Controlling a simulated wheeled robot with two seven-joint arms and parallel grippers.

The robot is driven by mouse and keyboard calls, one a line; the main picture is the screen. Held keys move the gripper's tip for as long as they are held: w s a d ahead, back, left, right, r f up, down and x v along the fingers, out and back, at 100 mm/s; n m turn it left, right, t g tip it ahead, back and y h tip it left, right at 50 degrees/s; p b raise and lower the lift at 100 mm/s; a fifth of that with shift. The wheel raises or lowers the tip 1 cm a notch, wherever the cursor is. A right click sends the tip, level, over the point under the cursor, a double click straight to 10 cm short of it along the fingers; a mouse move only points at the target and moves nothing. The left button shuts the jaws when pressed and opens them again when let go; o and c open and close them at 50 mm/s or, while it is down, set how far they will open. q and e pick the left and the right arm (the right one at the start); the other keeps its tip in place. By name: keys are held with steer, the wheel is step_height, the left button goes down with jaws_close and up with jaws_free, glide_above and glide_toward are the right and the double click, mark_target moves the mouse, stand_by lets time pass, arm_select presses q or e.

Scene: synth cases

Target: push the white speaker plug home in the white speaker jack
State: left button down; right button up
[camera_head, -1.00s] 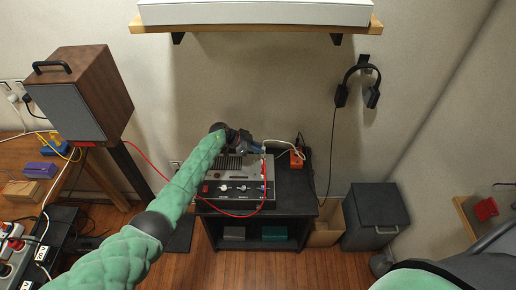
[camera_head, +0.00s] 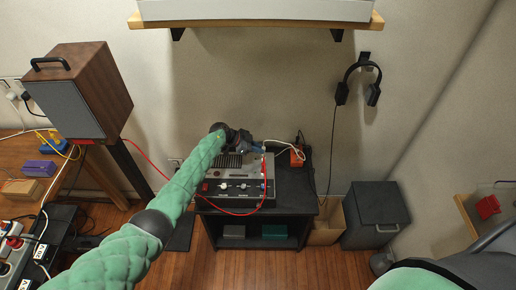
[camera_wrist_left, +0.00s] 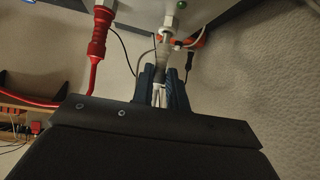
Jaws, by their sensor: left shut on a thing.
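My left gripper (camera_head: 254,148) is over the back right of the grey amplifier (camera_head: 222,187). In the left wrist view, the dark blue fingers of that gripper (camera_wrist_left: 162,88) are shut on the white speaker plug (camera_wrist_left: 161,64); only its grey tapered front shows clearly. A white cable runs between the fingers. The plug's front end points at the white speaker jack (camera_wrist_left: 171,21), a metal fitting on the amplifier, and lines up with it. The plug's end meets the jack or is very close; I cannot tell how deep it sits. My right gripper is out of view.
A red plug (camera_wrist_left: 97,38) sits in the jack beside it, with its red cable (camera_head: 151,166) looping to the wooden speaker (camera_head: 82,95). An orange block (camera_head: 297,157) stands right of the amplifier on the black stand (camera_head: 295,195). A shelf (camera_head: 255,27) hangs above.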

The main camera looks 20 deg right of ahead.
arm_select(q)
steer(key=shift+f+b, duration=0.45)
steer(key=shift+f, duration=0.25)
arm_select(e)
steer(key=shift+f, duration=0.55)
arm_select(q)
steer(key=c, duration=1.3)
jaws_free()
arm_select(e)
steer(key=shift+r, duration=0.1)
arm_select(q)
steer(key=shift+b+v, duration=1)
steer(key=shift+v, duration=2.9)
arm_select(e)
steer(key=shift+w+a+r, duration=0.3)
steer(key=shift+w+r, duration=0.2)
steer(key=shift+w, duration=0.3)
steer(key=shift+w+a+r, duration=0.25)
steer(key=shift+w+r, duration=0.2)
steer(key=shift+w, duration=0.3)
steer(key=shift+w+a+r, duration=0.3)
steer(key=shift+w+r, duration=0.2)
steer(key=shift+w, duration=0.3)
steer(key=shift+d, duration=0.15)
